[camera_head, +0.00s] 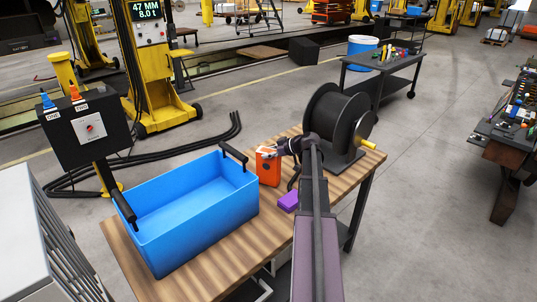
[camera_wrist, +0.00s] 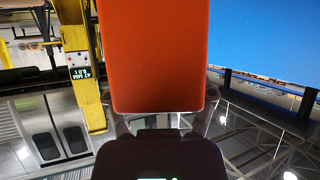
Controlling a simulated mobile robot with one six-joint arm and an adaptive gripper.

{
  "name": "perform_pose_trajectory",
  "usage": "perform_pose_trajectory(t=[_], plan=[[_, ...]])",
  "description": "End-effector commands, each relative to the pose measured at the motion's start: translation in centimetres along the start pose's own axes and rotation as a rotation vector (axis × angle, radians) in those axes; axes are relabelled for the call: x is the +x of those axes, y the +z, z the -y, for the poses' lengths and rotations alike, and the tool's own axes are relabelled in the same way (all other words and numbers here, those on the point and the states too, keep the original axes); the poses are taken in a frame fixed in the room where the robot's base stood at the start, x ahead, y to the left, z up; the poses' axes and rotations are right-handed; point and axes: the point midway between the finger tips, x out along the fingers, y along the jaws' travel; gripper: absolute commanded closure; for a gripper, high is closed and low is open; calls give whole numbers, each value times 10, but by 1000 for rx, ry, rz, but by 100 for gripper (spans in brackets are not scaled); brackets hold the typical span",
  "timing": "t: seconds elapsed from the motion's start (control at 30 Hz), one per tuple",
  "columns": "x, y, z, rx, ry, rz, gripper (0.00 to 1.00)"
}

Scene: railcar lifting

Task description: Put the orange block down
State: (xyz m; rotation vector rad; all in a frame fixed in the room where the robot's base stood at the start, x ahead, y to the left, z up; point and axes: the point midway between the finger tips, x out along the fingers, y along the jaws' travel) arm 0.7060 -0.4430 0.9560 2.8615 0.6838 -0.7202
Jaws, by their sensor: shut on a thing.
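The orange block (camera_head: 269,170) stands upright at the right of the blue bin, over the wooden table (camera_head: 225,262). My gripper (camera_head: 273,152) is shut on its upper part. I cannot tell whether the block's base touches the table. In the wrist view the orange block (camera_wrist: 155,55) fills the middle, between the two fingers of my gripper (camera_wrist: 160,112).
The open, empty blue bin (camera_head: 195,222) with black handles stands on the table's left part. A purple block (camera_head: 288,201) lies near my arm. A black reel (camera_head: 335,115) stands behind at the right. Bare table shows in front of the bin.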

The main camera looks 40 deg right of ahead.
Motion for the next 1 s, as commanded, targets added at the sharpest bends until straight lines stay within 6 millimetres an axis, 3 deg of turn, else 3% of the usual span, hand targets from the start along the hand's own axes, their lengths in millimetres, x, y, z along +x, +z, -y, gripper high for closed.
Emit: perform_pose_trajectory(t=[0.2, 0.23, 0.3, 1.0], plan=[[2, 3, 0, 0, 0, -1, 90], [1, 3, 0, 0, 0, 0, 23], [1, 2, 0, 0, 0, 0, 2], [-6, -1, 0, 1, 1, 0, 0]])
